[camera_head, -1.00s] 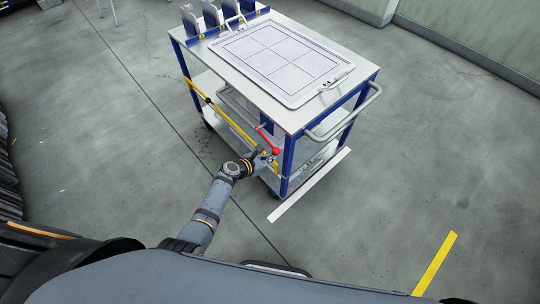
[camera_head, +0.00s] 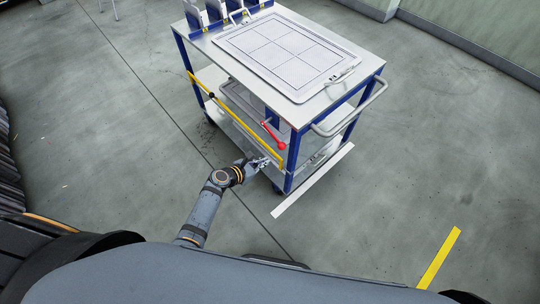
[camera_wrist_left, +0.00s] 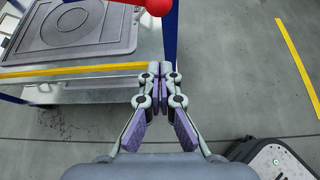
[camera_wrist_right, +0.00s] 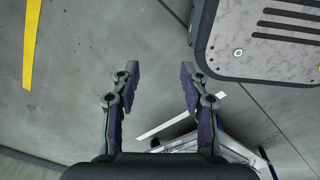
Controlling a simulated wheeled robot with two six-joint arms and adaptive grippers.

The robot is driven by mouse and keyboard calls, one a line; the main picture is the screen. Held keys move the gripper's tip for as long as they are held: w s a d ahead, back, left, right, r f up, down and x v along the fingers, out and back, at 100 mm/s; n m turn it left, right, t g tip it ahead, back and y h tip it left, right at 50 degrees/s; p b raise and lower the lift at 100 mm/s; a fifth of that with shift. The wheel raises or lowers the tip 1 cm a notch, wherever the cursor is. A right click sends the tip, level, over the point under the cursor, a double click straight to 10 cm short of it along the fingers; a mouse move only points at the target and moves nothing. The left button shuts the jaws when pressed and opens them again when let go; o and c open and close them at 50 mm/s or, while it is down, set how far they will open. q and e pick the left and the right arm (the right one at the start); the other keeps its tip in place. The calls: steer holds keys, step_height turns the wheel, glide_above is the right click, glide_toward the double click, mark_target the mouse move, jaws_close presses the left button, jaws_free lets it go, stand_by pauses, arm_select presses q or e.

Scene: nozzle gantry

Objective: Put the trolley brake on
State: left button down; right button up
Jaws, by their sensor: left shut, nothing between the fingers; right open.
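The trolley (camera_head: 340,92) has blue legs, a white top and a lower shelf. A red lever with a ball knob (camera_head: 282,145) slants down at its near side by the front corner leg. The knob also shows at the top edge of the left wrist view (camera_wrist_left: 158,6). I take this lever to be the brake. My left gripper (camera_head: 268,161) is shut and empty, just below the knob and apart from it. Its fingertips meet in the left wrist view (camera_wrist_left: 160,70), beside the yellow bar's end. My right gripper (camera_wrist_right: 160,70) is open and empty over the floor.
A yellow bar (camera_head: 236,119) runs along the trolley's near side. A grey framed board (camera_head: 320,80) lies on top, with upright holders (camera_head: 215,12) behind. A push handle (camera_head: 365,112) is at the right end. White (camera_head: 312,181) and yellow (camera_head: 438,258) strips mark the clear floor.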

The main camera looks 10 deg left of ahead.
arm_select(q)
steer(key=shift+v, duration=1.4)
steer(key=s+a+f+m+g+y, duration=0.2)
steer(key=s+a+f+m+g, duration=0.15)
steer(key=s+f+m, duration=0.4)
steer(key=s+a+f+m+g+y, duration=0.25)
steer(key=s+a+f+m, duration=0.25)
steer(key=s+f, duration=0.55)
steer(key=s+a+f+m+g+y, duration=0.1)
steer(key=s+a+f+m, duration=0.1)
steer(key=s+m, duration=0.3)
steer(key=s+a+f+m+y, duration=0.1)
steer(key=s+a+f+m, duration=0.1)
steer(key=s+f+m, duration=0.3)
steer(key=s+a+f+m+g+y, duration=0.1)
steer(key=s+a+f+m, duration=0.2)
steer(key=s+m, duration=0.3)
steer(key=s, duration=0.4)
steer(key=shift+s+f+g, duration=0.2)
steer(key=shift+s+g, duration=0.1)
